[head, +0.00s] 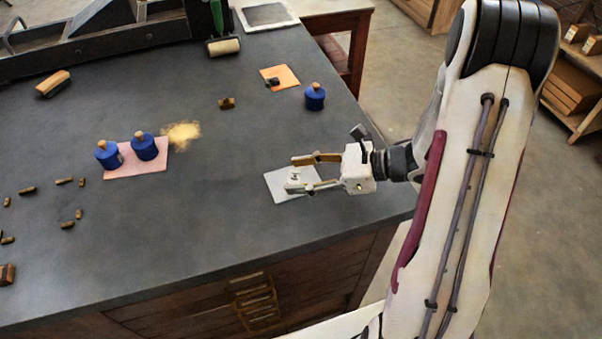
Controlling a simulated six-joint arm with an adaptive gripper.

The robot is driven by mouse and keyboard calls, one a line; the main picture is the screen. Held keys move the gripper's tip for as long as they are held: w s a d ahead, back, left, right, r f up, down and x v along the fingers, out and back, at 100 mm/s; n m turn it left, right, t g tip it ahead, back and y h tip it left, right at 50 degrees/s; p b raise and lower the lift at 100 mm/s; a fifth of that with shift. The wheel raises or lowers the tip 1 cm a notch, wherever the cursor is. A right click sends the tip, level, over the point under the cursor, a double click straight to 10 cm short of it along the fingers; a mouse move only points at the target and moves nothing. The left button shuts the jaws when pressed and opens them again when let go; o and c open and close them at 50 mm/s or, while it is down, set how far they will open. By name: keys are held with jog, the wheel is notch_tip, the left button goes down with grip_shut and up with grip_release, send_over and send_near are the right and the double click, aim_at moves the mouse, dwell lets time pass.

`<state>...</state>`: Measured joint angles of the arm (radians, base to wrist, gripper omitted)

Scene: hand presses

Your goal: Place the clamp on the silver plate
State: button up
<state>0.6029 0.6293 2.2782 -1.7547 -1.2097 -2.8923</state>
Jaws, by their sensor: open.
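The silver plate (276,183) lies flat on the dark worktop near its right front edge. A small pale metal piece (295,177), which looks like the clamp, is on the plate, between and close to my fingers. My gripper (292,174) reaches in from the right, low over the plate, with its two fingers apart. The near finger hides part of the piece and the plate. I cannot tell whether a finger touches the piece.
A blue knobbed jar (315,98) stands beside an orange plate (288,76) bearing a small dark part. Two blue jars (144,147) stand on a pink plate (140,170) by spilled yellow powder (183,133). Small brown blocks lie at left. The middle worktop is clear.

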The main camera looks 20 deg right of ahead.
jog(key=shift+v, duration=6.05)
